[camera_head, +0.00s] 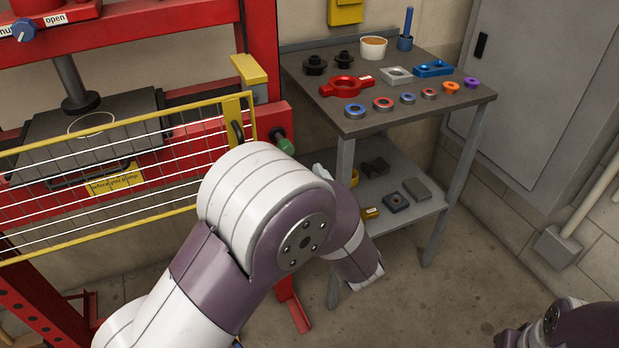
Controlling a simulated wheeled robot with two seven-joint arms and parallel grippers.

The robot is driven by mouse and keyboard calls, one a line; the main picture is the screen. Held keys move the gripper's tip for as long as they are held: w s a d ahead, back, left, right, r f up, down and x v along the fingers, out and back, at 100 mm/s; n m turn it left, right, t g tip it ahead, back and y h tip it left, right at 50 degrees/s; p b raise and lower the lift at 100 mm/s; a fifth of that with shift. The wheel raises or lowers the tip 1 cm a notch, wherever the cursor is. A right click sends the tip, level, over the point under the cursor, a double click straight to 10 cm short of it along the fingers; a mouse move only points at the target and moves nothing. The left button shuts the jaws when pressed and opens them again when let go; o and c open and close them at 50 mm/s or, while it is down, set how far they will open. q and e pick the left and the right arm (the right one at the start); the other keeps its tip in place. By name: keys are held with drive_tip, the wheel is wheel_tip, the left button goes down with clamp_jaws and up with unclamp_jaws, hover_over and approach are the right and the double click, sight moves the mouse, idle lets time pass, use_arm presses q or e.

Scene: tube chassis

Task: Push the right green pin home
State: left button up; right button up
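A green pin head (287,146) shows on the right upright of the red press, beside a dark round collar. It sits just above and behind the bend of my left arm. How deep the pin sits cannot be told. My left arm crosses the middle of the view and its far part points down in front of the side table. I cannot make out the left gripper's fingers. Part of my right arm shows in the bottom right corner; its gripper is out of view.
The red press (268,45) has a yellow-framed mesh guard (100,128) across its front. A grey side table (455,98) holds rings, a red part (346,86), a blue part (433,68) and a cup (373,47). A grey cabinet (555,85) stands right.

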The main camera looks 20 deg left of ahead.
use_arm(q)
drive_tip(key=shift+v, duration=1.35)
